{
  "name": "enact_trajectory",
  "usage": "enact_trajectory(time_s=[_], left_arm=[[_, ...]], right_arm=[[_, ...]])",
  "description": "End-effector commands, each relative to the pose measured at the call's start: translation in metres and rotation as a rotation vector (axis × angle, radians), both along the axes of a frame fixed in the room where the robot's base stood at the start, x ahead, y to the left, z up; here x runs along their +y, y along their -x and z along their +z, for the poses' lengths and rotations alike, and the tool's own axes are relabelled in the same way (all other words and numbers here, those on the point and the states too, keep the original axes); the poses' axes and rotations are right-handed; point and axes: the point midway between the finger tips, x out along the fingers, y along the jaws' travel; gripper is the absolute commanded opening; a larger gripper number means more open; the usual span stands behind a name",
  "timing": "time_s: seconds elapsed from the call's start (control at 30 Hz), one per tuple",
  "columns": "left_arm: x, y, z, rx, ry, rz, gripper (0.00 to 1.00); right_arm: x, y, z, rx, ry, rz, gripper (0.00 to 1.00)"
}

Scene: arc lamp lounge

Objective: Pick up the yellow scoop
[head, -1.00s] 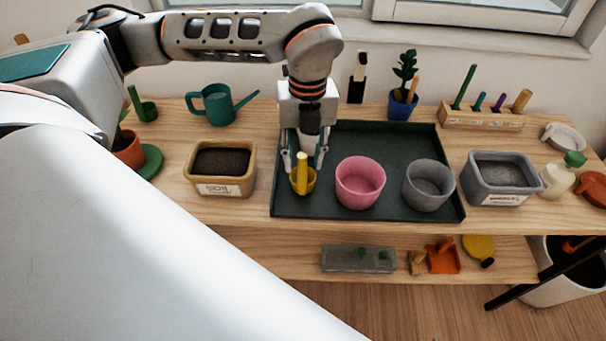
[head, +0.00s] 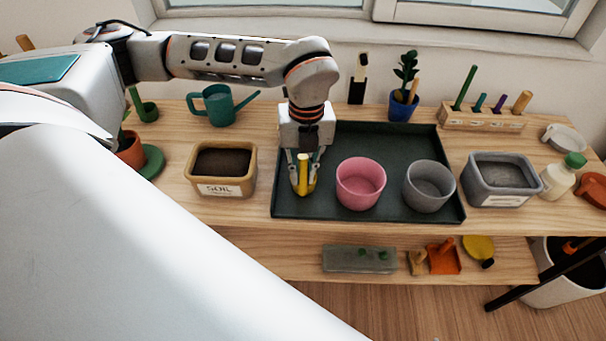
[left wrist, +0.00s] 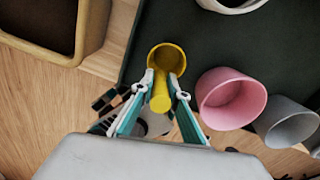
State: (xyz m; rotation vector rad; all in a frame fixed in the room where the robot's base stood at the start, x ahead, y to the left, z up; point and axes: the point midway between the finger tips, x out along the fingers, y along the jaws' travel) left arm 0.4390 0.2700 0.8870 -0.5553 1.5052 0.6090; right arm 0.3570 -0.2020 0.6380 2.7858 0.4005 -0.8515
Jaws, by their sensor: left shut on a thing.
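The yellow scoop (head: 311,184) has a round cup and an upright handle. It is at the left front of the dark green tray (head: 390,133). My left gripper (head: 304,172) points down over it and is shut on the scoop's handle. In the left wrist view, the yellow scoop (left wrist: 168,58) shows its cup beyond the fingers, with the handle between the fingertips of my left gripper (left wrist: 161,92). I cannot tell whether the cup touches the tray. My right gripper is not in view.
A pink pot (head: 361,184) and a grey pot (head: 428,186) stand on the tray, right of the scoop. A soil bin (head: 222,170) is left of the tray and a grey bin (head: 500,180) right of it. A watering can (head: 219,105) stands behind.

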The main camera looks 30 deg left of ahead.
Motion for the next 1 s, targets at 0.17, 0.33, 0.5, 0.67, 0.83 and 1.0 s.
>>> enact_trajectory(time_s=[0.17,0.33,0.5,0.67,0.83,1.0], left_arm=[[0.000,0.000,0.003,-0.001,0.000,0.000,0.00],[0.000,-0.001,0.017,-0.004,0.000,0.000,0.00],[0.000,-0.002,0.049,-0.008,0.001,0.000,0.00],[0.000,-0.002,0.093,-0.008,0.001,0.000,0.00],[0.000,-0.002,0.140,-0.007,0.000,0.001,0.00],[0.000,-0.001,0.174,-0.006,0.000,0.001,0.00]], right_arm=[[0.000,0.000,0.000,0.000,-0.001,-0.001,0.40],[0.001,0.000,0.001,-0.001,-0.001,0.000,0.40],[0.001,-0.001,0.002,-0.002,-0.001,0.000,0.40],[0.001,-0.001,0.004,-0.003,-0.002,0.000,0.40],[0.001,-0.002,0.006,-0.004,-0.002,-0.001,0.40],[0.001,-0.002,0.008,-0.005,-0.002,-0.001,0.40]])
